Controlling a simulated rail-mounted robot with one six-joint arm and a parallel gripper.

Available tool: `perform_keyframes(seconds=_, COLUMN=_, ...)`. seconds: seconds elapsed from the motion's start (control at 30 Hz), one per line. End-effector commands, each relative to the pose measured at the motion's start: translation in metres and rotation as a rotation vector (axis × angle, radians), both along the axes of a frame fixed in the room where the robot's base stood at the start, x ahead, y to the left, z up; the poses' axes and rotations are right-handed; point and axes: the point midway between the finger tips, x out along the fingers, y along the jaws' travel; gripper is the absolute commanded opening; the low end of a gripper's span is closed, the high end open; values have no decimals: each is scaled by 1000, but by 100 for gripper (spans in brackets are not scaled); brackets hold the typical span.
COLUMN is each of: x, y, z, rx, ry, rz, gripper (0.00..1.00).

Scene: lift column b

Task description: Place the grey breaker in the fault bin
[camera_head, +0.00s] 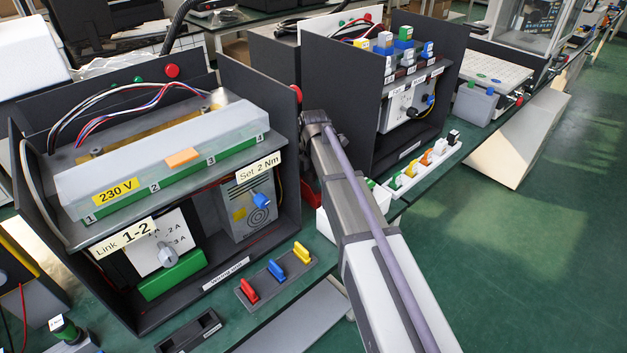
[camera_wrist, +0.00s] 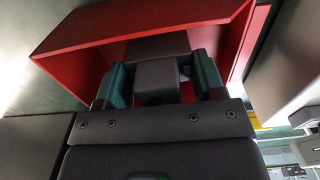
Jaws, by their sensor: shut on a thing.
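In the wrist view my gripper (camera_wrist: 160,82) is shut on the grey breaker (camera_wrist: 157,75), a dark grey block between its two green-grey fingers. The red fault bin (camera_wrist: 85,33) surrounds the block in that view, with red walls on the left, far side and right. I cannot tell whether the breaker touches the bin's floor. In the head view my arm hides the gripper and the breaker. Only a small red part, likely the bin (camera_head: 309,190), shows left of the arm, between the two dark cabinets.
A dark cabinet (camera_head: 250,85) with a clear-covered terminal strip (camera_head: 160,150) stands left of my arm. Another dark cabinet (camera_head: 435,50) with several breakers stands right of it. A tray (camera_head: 275,278) with coloured pieces lies at the bench front. Green floor is open at right.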

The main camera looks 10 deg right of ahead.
Motion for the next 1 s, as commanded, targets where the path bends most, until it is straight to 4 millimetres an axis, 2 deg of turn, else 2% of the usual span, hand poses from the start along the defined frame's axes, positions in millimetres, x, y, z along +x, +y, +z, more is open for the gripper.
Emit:
perform_keyframes(seconds=0.17, x=0, y=0, z=-4, rx=0, ry=0, rz=0, gripper=38)
perform_keyframes(seconds=0.2, x=0, y=0, z=-3, rx=0, ry=0, rz=0, gripper=65)
perform_keyframes(seconds=0.43, x=0, y=0, z=-2, rx=0, ry=0, rz=0, gripper=87)
perform_keyframes(seconds=0.67, x=0, y=0, z=-2, rx=0, ry=0, rz=0, gripper=89)
perform_keyframes(seconds=0.77, x=0, y=0, z=5, rx=0, ry=0, rz=0, gripper=89)
perform_keyframes(seconds=0.87, x=0, y=0, z=21, rx=0, ry=0, rz=0, gripper=89)
perform_keyframes(seconds=1.0, x=0, y=0, z=53, rx=0, ry=0, rz=0, gripper=89)
